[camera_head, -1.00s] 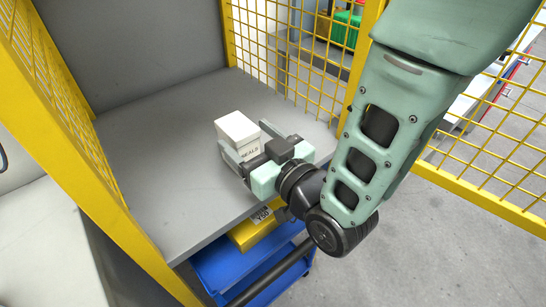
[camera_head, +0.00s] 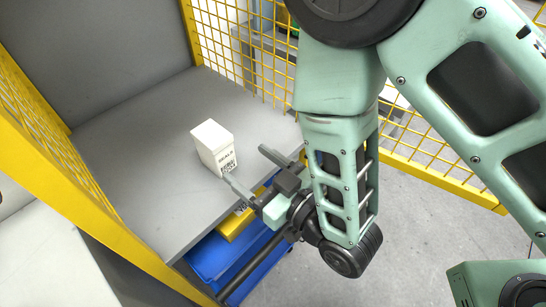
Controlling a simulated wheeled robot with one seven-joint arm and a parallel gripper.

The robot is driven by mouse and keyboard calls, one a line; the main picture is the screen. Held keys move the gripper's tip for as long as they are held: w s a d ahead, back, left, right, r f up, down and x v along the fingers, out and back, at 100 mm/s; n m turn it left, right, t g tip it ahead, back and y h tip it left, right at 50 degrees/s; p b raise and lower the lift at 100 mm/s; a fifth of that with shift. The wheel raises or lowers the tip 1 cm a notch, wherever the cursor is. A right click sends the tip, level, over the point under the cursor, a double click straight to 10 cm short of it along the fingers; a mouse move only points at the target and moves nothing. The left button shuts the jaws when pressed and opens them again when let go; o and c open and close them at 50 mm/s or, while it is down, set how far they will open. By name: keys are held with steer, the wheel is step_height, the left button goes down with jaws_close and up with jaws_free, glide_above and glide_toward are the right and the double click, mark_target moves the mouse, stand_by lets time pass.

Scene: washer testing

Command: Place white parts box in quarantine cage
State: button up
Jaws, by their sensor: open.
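The white parts box (camera_head: 214,147) stands upright on the grey shelf (camera_head: 130,150) of the yellow-framed cage. Dark lettering, with "SEALS" readable, shows on its front face. My gripper (camera_head: 250,170) is open and empty at the shelf's front edge, to the right of the box and nearer to me. Its two fingers are spread apart and point toward the cage. The fingertips look clear of the box, though the near one shows close to its lower corner. The box's back and far side are hidden.
Yellow mesh (camera_head: 240,50) closes the cage's right side, and a yellow frame post (camera_head: 100,225) runs along the left. A blue bin (camera_head: 213,262) and a yellow box (camera_head: 234,226) sit below the shelf's front edge. The shelf around the box is clear.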

steer(key=s+d+r+g+h, duration=0.3)
steer(key=d+g+h, duration=0.1)
steer(key=d, duration=0.2)
steer(key=s+d+r+m+g+h, duration=0.1)
steer(key=s+d+r+g+h, duration=0.2)
steer(key=d, duration=0.3)
steer(key=s+d+r+m+g+h, duration=0.1)
steer(key=s+d+r+g+h, duration=0.2)
steer(key=d+h, duration=0.3)
steer(key=shift+s+d+r+g, duration=0.15)
steer(key=shift+d+g, duration=0.4)
steer(key=shift+g, duration=0.25)
